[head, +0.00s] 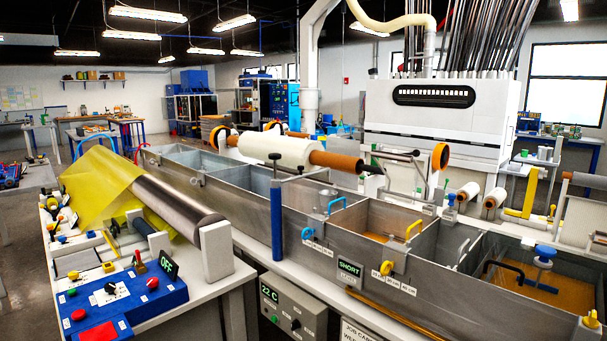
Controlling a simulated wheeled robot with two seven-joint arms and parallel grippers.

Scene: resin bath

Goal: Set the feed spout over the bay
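A long grey metal bath (240,205) runs from the back left to the front right, split by cross walls into several bays. One bay right of centre (372,237) has an amber floor or liquid, and so does the bay at the near right (545,287). A blue-knobbed fitting (545,252) is at the near right bay. Neither of my grippers is in view.
A white roll on an orange core (275,149) lies across above the bath. A blue control box (125,300) reading OFF and a dark roller with yellow film (175,205) stand at the left. A white machine (440,115) stands behind.

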